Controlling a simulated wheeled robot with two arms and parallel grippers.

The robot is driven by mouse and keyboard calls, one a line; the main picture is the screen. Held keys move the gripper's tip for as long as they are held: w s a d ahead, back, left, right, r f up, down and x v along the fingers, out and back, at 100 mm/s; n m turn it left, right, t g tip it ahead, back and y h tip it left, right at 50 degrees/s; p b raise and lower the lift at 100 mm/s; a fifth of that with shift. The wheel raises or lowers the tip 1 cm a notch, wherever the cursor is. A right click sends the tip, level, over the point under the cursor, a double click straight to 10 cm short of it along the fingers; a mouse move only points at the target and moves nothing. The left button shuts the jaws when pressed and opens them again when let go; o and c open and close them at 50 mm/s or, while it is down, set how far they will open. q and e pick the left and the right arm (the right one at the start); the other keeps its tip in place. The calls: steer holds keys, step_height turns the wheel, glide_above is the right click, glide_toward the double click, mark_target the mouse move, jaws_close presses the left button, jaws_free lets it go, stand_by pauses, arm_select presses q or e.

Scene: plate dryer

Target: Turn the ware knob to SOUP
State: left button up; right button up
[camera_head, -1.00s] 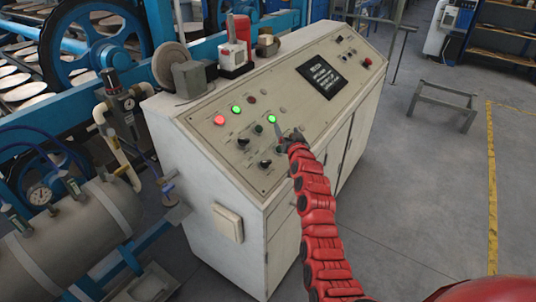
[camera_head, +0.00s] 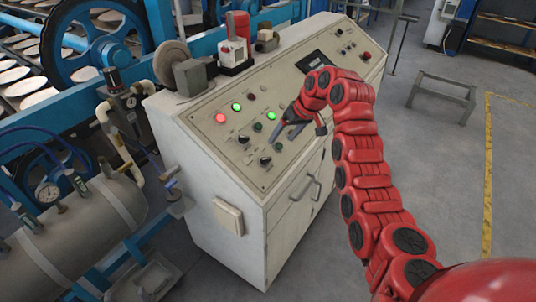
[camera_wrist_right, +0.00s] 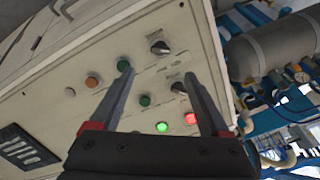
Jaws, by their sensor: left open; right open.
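The slanted control panel carries two black rotary knobs, an upper-left one (camera_head: 243,138) and a lower-right one (camera_head: 266,160). In the right wrist view the knobs also show, one far (camera_wrist_right: 160,47) and one nearer (camera_wrist_right: 178,87). Their labels are too small to read, so I cannot tell which is the ware knob or its setting. My right gripper (camera_head: 281,138) is open and empty, pointing down-left over the panel beside the knobs. In the right wrist view its fingers (camera_wrist_right: 158,74) spread over the knob area, with the nearer knob by one fingertip. My left gripper is not in view.
A lit red lamp (camera_head: 220,118) and lit green lamps (camera_head: 236,106) sit near the knobs, with several push buttons. A dark display (camera_head: 314,62) lies farther along the panel. A grey tank (camera_head: 85,222) with piping stands left of the cabinet.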

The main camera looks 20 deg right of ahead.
mark_target(267, 158)
steer(key=p+x, duration=0.2)
steer(key=x, duration=0.8)
steer(key=shift+a+f, duration=0.25)
steer(key=shift+f, duration=0.05)
steer(key=shift+x, duration=0.85)
steer(key=shift+d, duration=0.1)
steer(key=shift+c, duration=0.2)
steer(key=shift+w, duration=0.1)
jaws_close()
